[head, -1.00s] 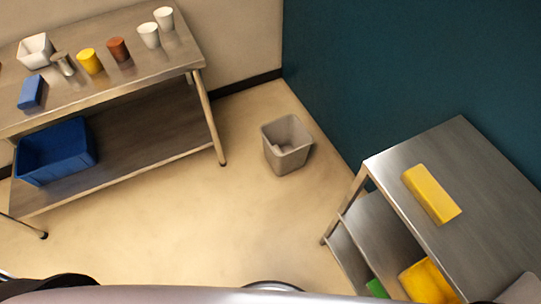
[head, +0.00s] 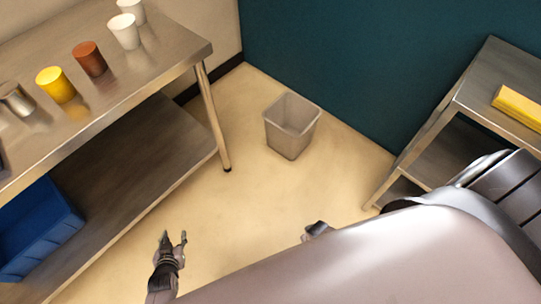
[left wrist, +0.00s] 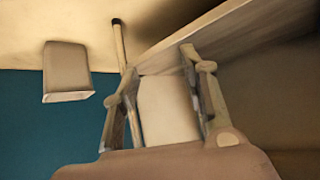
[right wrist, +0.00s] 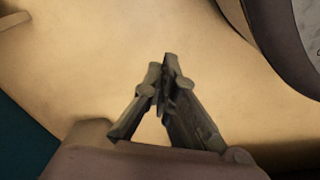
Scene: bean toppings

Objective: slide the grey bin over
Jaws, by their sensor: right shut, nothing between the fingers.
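The grey bin (head: 292,125) stands upright on the floor near the corner, between the metal table and the teal wall. It also shows in the left wrist view (left wrist: 67,70), turned upside down by the camera. My left gripper (head: 175,238) is open and empty, low and to the left of the bin, well apart from it. Its spread fingers (left wrist: 156,62) show in the left wrist view. My right gripper (right wrist: 164,62) is shut and empty over bare floor. In the head view only a dark part of it (head: 317,230) shows below the bin; my arm hides the rest.
A metal table (head: 185,62) with several cups stands at the left; a blue crate (head: 38,228) is on its lower shelf. A metal shelf unit (head: 490,75) with a yellow block (head: 520,107) stands at the right. The floor (head: 240,200) before the bin is clear.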

